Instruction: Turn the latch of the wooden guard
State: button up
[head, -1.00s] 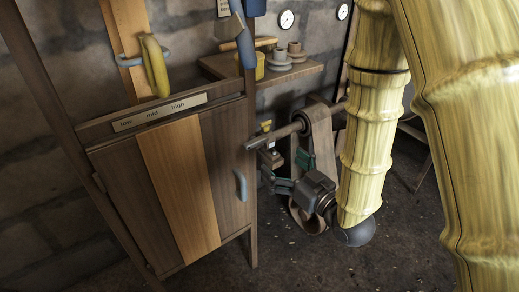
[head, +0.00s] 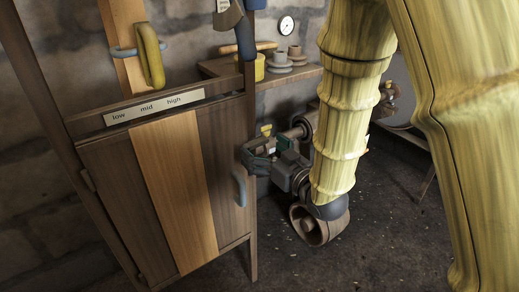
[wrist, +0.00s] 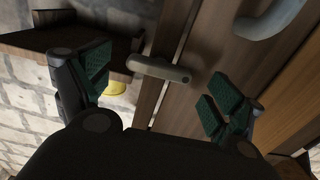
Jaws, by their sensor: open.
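The wooden guard (head: 172,190) is a plank door with a pale middle board, at the left in the head view. A grey-blue curved handle (head: 239,187) is on its right side. The latch (wrist: 160,69) is a short, rounded grey bar near the guard's edge in the wrist view, lying across it with a slight tilt. My gripper (wrist: 158,86) is open, its green-padded fingers on either side of the latch, with gaps at both sides. In the head view my gripper (head: 256,152) is beside the guard's right edge and hides the latch.
A label strip (head: 154,107) reading low, mid, high is above the guard. A yellow lever (head: 152,57) stands over it. A shelf (head: 293,77) with cups is behind my gripper. A wooden pulley wheel (head: 313,226) stands at right, near my arm. Floor in front is open.

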jog(key=shift+w+a, duration=0.45)
jog(key=shift+w, duration=0.1)
jog(key=shift+c, duration=0.4)
